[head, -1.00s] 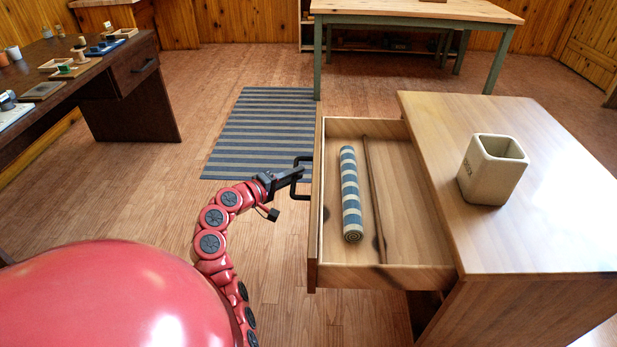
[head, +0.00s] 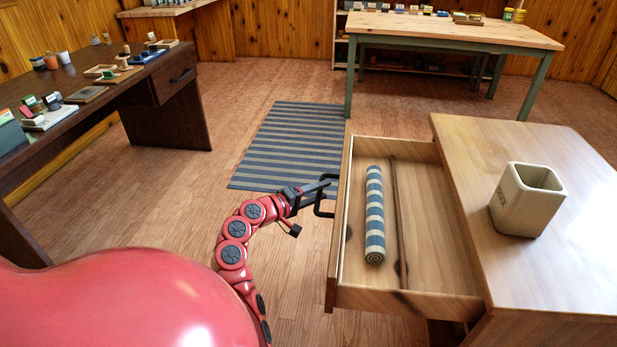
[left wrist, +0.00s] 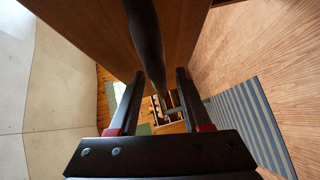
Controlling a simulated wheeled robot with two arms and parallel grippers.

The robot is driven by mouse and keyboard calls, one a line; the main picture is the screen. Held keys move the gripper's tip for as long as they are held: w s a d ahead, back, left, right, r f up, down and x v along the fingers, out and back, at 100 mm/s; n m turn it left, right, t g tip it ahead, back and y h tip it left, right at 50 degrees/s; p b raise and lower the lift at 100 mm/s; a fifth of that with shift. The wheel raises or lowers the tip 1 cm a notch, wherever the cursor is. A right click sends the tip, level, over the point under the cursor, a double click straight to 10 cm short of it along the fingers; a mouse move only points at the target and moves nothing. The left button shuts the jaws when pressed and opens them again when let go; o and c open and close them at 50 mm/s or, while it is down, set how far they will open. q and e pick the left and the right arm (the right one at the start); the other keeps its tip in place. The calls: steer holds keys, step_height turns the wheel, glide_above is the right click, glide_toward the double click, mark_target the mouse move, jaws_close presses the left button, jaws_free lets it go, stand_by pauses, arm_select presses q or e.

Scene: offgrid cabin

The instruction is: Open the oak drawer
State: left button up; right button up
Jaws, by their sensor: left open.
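The oak drawer (head: 440,298) stands pulled well out to the left of its wooden cabinet (head: 490,262). The black bar handle (head: 319,207) is on the drawer's left-facing front. My left gripper (head: 326,183) is at the handle, with its jaws open. In the left wrist view the dark handle bar (left wrist: 147,40) runs by the open fingertips (left wrist: 160,78), roughly between them; contact cannot be told. My right gripper is in neither view.
A square stone-coloured pot (head: 527,205) stands on the cabinet top. A striped rug (head: 285,150) lies on open floor behind my left gripper. A dark desk (head: 170,112) with small items is at left, and a green-legged table (head: 450,30) at the back.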

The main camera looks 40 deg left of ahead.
arm_select(q)
steer(key=p+v, duration=0.3)
steer(key=v, duration=1.4)
steer(key=shift+r, duration=0.1)
